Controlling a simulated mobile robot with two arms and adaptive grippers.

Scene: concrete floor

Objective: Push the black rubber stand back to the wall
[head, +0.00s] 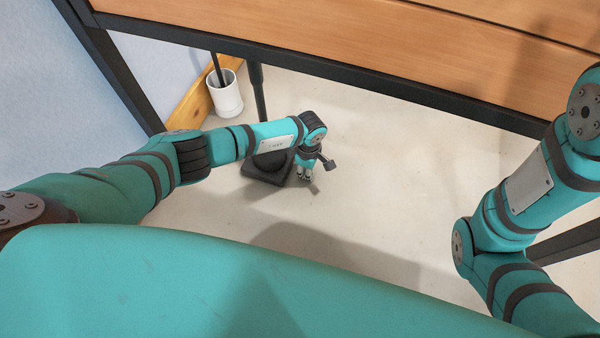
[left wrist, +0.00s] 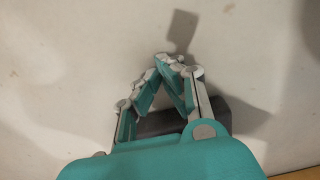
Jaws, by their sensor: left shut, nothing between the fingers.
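The black rubber stand (head: 262,172) sits on the floor under the wooden top, partly hidden by my left forearm. Its dark block shows behind my fingers in the left wrist view (left wrist: 217,112). A dark upright post (head: 259,95) rises behind my forearm above it; I cannot tell whether they are joined. My left gripper (head: 304,176) points down just right of the stand, its fingertips (left wrist: 173,62) together and empty. I cannot tell whether it touches the stand. My right arm shows at the right, but its gripper is out of view.
A white cup (head: 227,97) with a dark stick stands by the wooden skirting (head: 194,105) and pale blue wall (head: 50,110). The wooden top with its black frame (head: 340,80) hangs over the far floor. The concrete floor (head: 400,170) right of the stand is clear.

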